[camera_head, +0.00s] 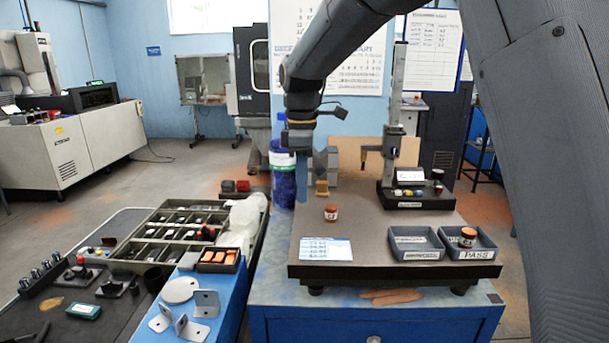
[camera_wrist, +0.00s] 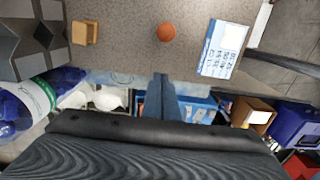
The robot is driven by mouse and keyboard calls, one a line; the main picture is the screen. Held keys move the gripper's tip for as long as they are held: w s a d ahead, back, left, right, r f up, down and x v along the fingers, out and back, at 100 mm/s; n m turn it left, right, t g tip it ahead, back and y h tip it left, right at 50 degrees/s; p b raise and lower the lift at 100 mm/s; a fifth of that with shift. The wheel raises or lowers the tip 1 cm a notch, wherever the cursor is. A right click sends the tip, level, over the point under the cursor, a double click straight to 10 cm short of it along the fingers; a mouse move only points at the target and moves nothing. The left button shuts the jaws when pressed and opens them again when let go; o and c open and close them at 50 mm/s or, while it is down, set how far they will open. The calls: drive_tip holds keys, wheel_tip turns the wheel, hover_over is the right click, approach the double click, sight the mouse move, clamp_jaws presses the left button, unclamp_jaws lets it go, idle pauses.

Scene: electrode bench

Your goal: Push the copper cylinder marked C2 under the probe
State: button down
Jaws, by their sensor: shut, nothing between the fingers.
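A copper cylinder (camera_head: 331,212) with a white label stands on the dark plate (camera_head: 375,228), left of its middle. It also shows from above in the wrist view (camera_wrist: 166,32). A second copper cylinder (camera_head: 467,237) stands in the right tray. Their marks are too small to read surely.
A small tan block (camera_head: 322,188) and grey blocks (camera_head: 327,160) stand behind the cylinder. A printed card (camera_head: 326,250) lies in front of it. Two grey trays (camera_head: 416,254) sit at the front right. The plate between cylinder and stand looks clear.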

sight(319, 221)
wheel_tip(319, 221, down, 5)
drive_tip(key=shift+s+f+p, duration=0.1)
drive_tip(key=shift+p, duration=0.6)
drive_tip(key=d+p, duration=0.1)
drive_tip(key=d, duration=0.2)
drive_tip(key=shift+d+p, duration=0.2)
drive_tip(key=shift+p, duration=0.1)
drive_tip(key=shift+d, duration=0.3)
